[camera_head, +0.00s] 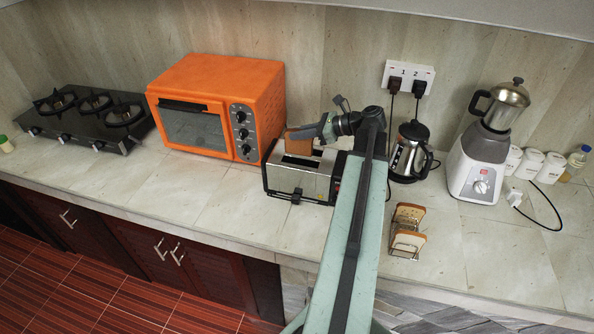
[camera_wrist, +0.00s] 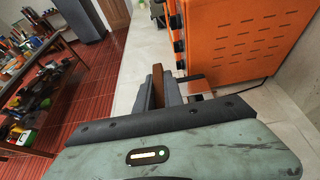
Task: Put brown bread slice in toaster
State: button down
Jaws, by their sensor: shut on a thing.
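My gripper (camera_head: 325,127) is shut on a brown bread slice (camera_head: 299,142) and holds it upright over the toaster (camera_head: 325,183). The slice's lower edge is at or just above the rear part of the toaster's top; I cannot tell whether it has entered a slot. One slot shows empty at the front of the top. In the wrist view the slice (camera_wrist: 157,86) stands edge-on between the fingers (camera_wrist: 160,95), and the toaster is mostly hidden behind my gripper.
An orange oven (camera_head: 215,105) stands close on the toaster's left. A kettle (camera_head: 409,152) is on the right, with a rack of bread slices (camera_head: 407,230) in front of it. A blender (camera_head: 482,160) stands farther right. The counter in front of the oven is clear.

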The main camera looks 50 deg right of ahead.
aim_at(301, 157)
jog(key=f+b, duration=0.6)
jog(key=f, duration=0.1)
jog(key=f+b, duration=0.3)
jog(key=b, duration=0.1)
jog(key=shift+s+d+f, duration=0.2)
jog(key=shift+d, duration=0.05)
jog(key=shift+r, duration=0.2)
jog(key=shift+f, duration=0.1)
jog(key=c, duration=1.9)
grip_release()
jog(key=shift+f, duration=0.1)
jog(key=o, duration=0.4)
jog(key=shift+o, duration=0.2)
